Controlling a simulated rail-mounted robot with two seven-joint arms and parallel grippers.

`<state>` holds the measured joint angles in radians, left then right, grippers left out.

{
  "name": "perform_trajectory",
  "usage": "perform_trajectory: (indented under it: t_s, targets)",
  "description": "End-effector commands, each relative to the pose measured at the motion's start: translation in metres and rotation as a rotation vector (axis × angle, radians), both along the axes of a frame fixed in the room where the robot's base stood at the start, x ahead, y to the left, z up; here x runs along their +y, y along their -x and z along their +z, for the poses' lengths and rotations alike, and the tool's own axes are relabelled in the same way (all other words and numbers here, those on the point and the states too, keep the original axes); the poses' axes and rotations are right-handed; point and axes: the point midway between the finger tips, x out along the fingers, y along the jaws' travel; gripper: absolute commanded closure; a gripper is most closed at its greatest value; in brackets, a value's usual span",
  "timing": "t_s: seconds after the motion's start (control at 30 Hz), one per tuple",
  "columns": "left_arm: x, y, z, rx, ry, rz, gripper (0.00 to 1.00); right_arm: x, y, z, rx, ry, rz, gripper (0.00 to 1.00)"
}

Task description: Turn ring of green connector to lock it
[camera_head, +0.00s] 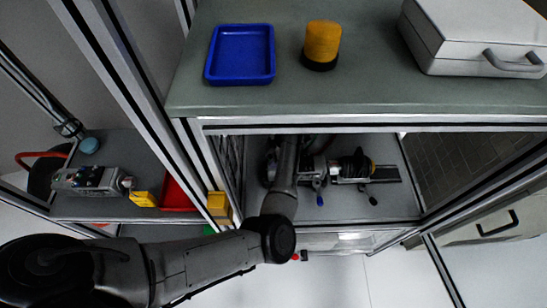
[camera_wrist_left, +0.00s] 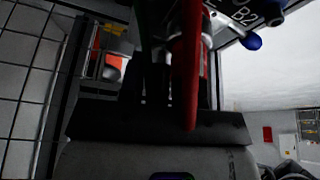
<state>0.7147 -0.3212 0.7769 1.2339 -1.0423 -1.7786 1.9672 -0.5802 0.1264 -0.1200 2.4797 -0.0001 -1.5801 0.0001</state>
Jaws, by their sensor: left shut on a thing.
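My left arm reaches into the lower bay of the workbench in the head view, where its forearm and the bench top hide the fingertips. In the left wrist view the dark left gripper (camera_wrist_left: 160,75) is shut on a part that the fingers hide. A long red piece (camera_wrist_left: 188,70) runs down beside the fingers. I cannot make out the green connector or its ring in either view. A motor-like unit (camera_head: 350,168) lies on the bay shelf, right of my forearm. My right gripper is not in view.
The bay unit has blue-tipped levers (camera_head: 320,200); a blue knob (camera_wrist_left: 251,41) shows close to my gripper in the wrist view. Bench posts and the green bench top (camera_head: 370,90) frame the bay tightly. A blue tray (camera_head: 241,78), yellow lamp (camera_head: 322,42) and grey case (camera_head: 470,40) stand above.

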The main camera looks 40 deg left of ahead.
Motion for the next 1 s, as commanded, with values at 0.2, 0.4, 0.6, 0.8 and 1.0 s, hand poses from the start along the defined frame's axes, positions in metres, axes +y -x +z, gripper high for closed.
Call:
perform_trajectory:
  t_s: [0.2, 0.4, 0.6, 0.8, 1.0]
  targets:
    - [-0.001, 0.0, 0.002, 0.0, 0.0, -0.009, 0.93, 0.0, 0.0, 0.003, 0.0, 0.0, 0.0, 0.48]
    - [-0.001, 0.001, 0.008, 0.003, 0.0, -0.153, 0.93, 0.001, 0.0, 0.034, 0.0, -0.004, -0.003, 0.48]
    - [-0.002, 0.002, 0.005, 0.002, -0.001, -0.323, 0.93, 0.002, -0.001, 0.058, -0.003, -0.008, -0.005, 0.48]
    - [-0.002, 0.001, 0.002, 0.001, 0.0, -0.394, 0.93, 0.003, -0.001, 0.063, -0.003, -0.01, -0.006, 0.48]
    - [-0.002, 0.001, 0.001, 0.0, -0.001, -0.396, 0.93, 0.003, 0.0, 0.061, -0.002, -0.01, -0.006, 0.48]
